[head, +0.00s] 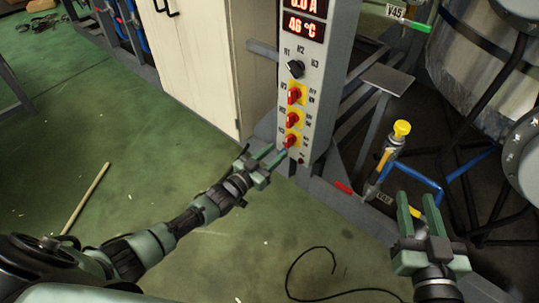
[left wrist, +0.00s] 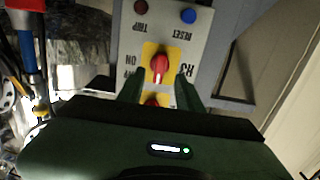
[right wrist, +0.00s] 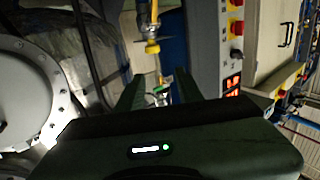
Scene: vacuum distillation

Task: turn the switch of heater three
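The heater three switch is the lowest red knob (head: 290,141) on the grey control panel (head: 318,110). In the left wrist view this red knob (left wrist: 160,68) sits on a yellow plate beside an upside-down H3 label. My left gripper (head: 278,153) is open, with its fingers pointing at the lower panel. In its wrist view the open fingers (left wrist: 160,85) lie to either side below the knob; contact cannot be made out. My right gripper (head: 417,198) is open and empty, right of the panel.
Two more red switches (head: 293,95) (head: 292,120) and a black selector (head: 295,69) sit above on the panel. A yellow-capped valve (head: 401,130) and a blue pipe (head: 418,178) stand right. A cabinet (head: 190,60) stands left; a stick (head: 86,198) and cable (head: 310,262) lie on the green floor.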

